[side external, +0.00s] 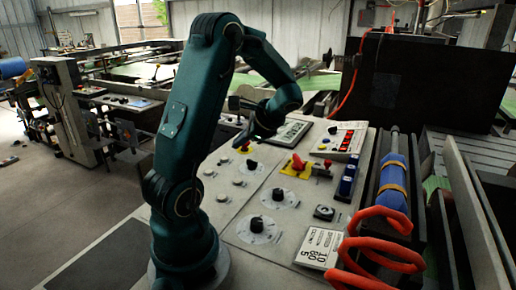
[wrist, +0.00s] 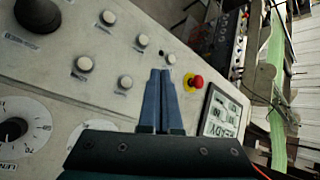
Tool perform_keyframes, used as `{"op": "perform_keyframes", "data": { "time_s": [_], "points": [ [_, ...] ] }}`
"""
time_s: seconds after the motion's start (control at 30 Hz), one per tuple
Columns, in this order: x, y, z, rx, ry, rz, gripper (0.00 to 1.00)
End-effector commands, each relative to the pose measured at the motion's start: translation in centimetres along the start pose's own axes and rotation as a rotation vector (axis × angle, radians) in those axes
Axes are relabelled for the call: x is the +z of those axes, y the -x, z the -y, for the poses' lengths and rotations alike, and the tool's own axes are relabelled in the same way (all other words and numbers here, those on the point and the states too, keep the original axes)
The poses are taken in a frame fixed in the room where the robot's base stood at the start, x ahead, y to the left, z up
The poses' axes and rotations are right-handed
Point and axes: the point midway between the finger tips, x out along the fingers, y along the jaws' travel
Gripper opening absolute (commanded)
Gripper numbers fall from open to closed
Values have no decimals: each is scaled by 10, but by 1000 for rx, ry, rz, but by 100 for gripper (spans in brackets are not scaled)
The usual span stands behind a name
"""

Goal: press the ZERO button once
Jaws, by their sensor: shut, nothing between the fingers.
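Several round pale push buttons stand on the grey panel (side external: 240,215). In the wrist view they include a pale button (wrist: 125,82), another pale button (wrist: 84,63), and a smaller pale button (wrist: 170,58) just beyond my fingertips. Their labels are too small to read, so I cannot tell which is ZERO. My gripper (wrist: 160,72) is shut and empty, its dark blue fingers together above the panel. In the side view my gripper (side external: 240,144) hangs over the back part of the panel, apart from the buttons as far as I can see.
A red emergency button (wrist: 196,81) on yellow and a display reading READY (wrist: 219,115) lie right of my fingers.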

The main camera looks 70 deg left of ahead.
Motion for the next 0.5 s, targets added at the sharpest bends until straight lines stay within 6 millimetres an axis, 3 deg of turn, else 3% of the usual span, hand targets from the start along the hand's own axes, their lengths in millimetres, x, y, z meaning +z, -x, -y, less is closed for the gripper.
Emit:
{"op": "perform_keyframes", "data": {
  "time_s": [0.5],
  "points": [
    [-31,-43,-33,4,-8,1,0]
  ]
}}
